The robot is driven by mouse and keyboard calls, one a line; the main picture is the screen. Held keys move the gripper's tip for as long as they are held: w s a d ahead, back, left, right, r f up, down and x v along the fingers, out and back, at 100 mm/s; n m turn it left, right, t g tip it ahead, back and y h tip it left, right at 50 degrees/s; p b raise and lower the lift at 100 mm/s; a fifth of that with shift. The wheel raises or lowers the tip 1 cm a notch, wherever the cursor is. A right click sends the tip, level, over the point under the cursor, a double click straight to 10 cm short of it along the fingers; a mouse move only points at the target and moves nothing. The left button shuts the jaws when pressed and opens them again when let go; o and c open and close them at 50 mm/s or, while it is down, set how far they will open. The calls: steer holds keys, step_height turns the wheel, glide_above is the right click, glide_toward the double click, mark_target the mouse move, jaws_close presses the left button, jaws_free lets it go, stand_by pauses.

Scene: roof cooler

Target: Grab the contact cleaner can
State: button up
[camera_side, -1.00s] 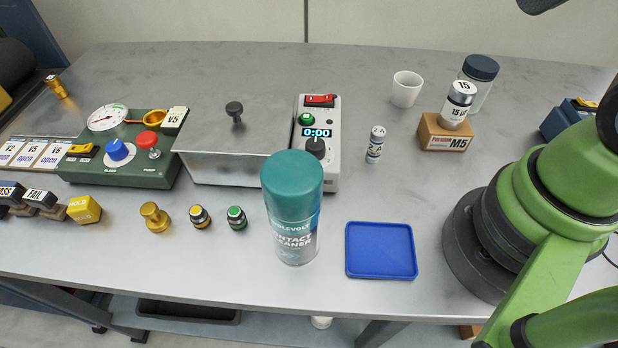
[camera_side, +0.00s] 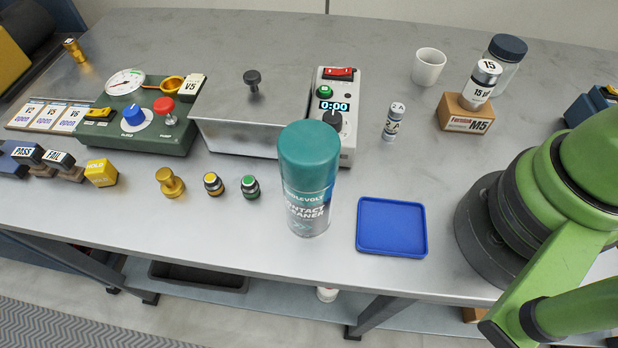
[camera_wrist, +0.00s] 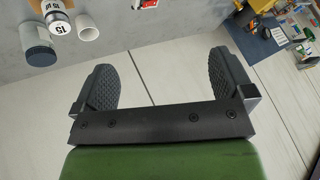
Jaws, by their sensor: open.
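The contact cleaner can (camera_side: 306,190) stands upright near the table's front edge in the side view. It has a teal cap and a teal and silver body with white lettering. My gripper (camera_wrist: 165,75) shows only in the wrist view, with its two dark ribbed fingers wide apart and nothing between them. The can does not show in the wrist view, and the side view does not show my gripper, so it is apart from the can.
A blue square tray (camera_side: 391,228) lies just right of the can. A lidded metal box (camera_side: 250,105) with a timer panel stands behind it. Small fittings (camera_side: 250,187) stand to its left. A bottle on a wooden M5 block (camera_side: 464,113) stands back right.

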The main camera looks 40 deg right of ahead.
steer(key=n+g+h, duration=0.2)
steer(key=g, duration=0.3)
glide_above(309, 141)
steer(key=f, duration=0.8)
steer(key=shift+s+a+f, duration=0.1)
steer(key=shift+s+f, duration=0.3)
steer(key=shift+g, duration=0.3)
steer(key=f, duration=0.4)
steer(key=shift+w+f, duration=0.2)
steer(key=shift+w, duration=0.05)
steer(key=shift+w+f, duration=0.2)
steer(key=shift+f, duration=1.2)
steer(key=shift+w+f, duration=0.15)
steer(key=shift+f, duration=1.2)
steer(key=shift+c, duration=0.4)
steer(key=c, duration=1.4)
